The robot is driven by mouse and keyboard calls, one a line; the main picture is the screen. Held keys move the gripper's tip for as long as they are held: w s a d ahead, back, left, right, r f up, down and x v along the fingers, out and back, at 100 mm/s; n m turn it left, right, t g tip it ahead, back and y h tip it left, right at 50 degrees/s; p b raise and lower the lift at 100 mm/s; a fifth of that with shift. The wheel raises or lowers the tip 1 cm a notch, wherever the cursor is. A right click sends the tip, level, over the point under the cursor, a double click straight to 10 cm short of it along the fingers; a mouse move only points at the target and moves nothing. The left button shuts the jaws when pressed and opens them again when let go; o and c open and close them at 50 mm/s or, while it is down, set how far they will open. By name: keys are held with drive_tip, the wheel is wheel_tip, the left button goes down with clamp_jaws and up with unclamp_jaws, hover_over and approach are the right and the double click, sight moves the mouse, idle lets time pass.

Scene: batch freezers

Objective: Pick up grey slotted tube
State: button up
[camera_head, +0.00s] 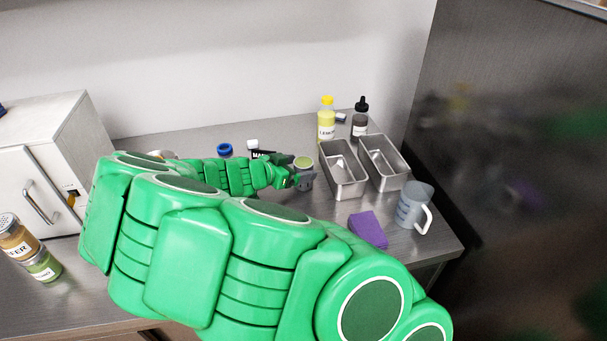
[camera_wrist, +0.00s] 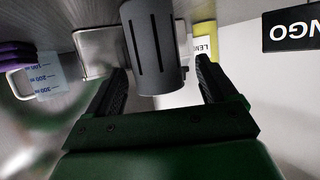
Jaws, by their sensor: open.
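The grey slotted tube (camera_wrist: 153,48) is a dark grey cylinder with long dark slots, in the upper middle of the wrist view. My gripper (camera_wrist: 161,76) is open, with one black finger on each side of the tube's near end. A gap shows between the tube and the right finger; the left finger is closer, and I cannot tell whether it touches. In the head view my gripper (camera_head: 293,181) is by a grey body (camera_head: 308,180) with an olive-green round top, left of the metal pans. My green arm hides part of the counter there.
Two metal pans (camera_head: 334,180) stand right of my gripper, with a yellow lemon bottle (camera_head: 326,122) and a dark bottle (camera_head: 360,124) behind. A purple block (camera_head: 368,229) and a measuring jug (camera_head: 411,206) are near the right edge. A blue-ringed item (camera_head: 225,149) is behind my arm.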

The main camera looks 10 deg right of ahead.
drive_tip(key=shift+x, duration=2.15)
drive_tip(key=shift+s+f, duration=0.1)
drive_tip(key=shift+s, duration=0.05)
drive_tip(key=c, duration=1.2)
